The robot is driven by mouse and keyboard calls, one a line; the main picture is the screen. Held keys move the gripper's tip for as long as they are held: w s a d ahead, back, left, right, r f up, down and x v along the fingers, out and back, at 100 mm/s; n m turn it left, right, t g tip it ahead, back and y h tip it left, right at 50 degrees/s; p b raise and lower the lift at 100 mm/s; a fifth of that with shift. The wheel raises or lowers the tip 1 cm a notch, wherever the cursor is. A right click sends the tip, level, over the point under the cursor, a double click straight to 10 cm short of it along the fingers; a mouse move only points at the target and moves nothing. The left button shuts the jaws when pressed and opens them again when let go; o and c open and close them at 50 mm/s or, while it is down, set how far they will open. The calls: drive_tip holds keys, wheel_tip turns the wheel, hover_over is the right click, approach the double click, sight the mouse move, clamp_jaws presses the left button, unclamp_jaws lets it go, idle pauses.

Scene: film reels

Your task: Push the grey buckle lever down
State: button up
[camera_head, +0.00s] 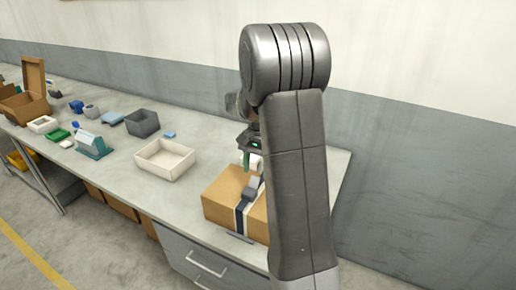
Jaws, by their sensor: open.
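A brown cardboard box (222,196) sits near the right end of the workbench. A dark strap with a pale stripe (240,216) runs over its top and down its front. A grey buckle lever (252,187) is on the strap at the box's top and looks raised at a tilt; its exact angle is too small to tell. My gripper (250,160) is open above the box, just over and behind the lever, and appears apart from it. My arm hides part of the gripper and the right side of the box.
A cream open bin (166,159) stands left of the box. A dark grey bin (142,123) and a teal dispenser-like item (92,146) are further left, with several small items. A cardboard carton (28,95) is at the far left. The grey wall (400,140) rises behind the bench.

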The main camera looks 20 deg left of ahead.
wheel_tip(320, 180, up, 10)
drive_tip(key=w, duration=0.1)
drive_tip(key=shift+w+b, duration=0.25)
drive_tip(key=shift+b, duration=0.2)
drive_tip(key=shift+d, duration=0.15)
